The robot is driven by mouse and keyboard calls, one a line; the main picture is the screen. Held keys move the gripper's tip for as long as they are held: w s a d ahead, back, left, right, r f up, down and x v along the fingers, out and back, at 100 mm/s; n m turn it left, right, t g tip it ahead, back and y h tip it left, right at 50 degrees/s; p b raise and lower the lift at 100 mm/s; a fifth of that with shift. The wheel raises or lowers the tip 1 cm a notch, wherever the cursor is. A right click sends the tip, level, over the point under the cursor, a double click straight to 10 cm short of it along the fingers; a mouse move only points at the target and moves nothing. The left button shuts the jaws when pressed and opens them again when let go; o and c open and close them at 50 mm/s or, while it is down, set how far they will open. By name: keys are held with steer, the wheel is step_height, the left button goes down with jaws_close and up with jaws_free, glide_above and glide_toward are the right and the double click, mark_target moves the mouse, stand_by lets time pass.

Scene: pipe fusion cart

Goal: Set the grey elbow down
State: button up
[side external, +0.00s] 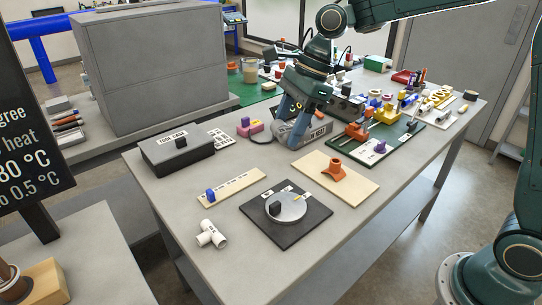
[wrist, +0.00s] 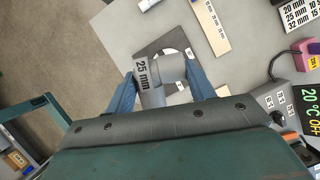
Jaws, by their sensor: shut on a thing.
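The grey elbow (wrist: 170,68) is between the two blue fingers of my gripper (wrist: 160,88) in the wrist view, with a white "25 mm" label on its left part. My gripper is shut on it. In the side view the gripper (side external: 296,108) points down over the middle of the cart, and the grey elbow (side external: 293,133) shows at its fingertips. I cannot tell whether the elbow touches the surface below it.
A black plate with a grey disc (side external: 287,208), a cream board with an orange fitting (side external: 334,169), a strip with a blue piece (side external: 231,188) and a white tee (side external: 211,235) lie nearer. A dark tool case (side external: 178,150) stands left. Bare grey tabletop lies between them.

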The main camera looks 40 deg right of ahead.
mark_target(290, 200)
steer(key=d, duration=0.4)
steer(key=shift+m, duration=0.4)
step_height(290, 200, down, 20)
steer(key=shift+w+r, duration=0.15)
steer(key=shift+r, duration=0.1)
stand_by(0.6)
steer(key=shift+f, duration=0.15)
steer(key=o, duration=1)
steer(key=shift+r, duration=0.2)
steer(key=v, duration=1.2)
steer(key=shift+r, duration=0.1)
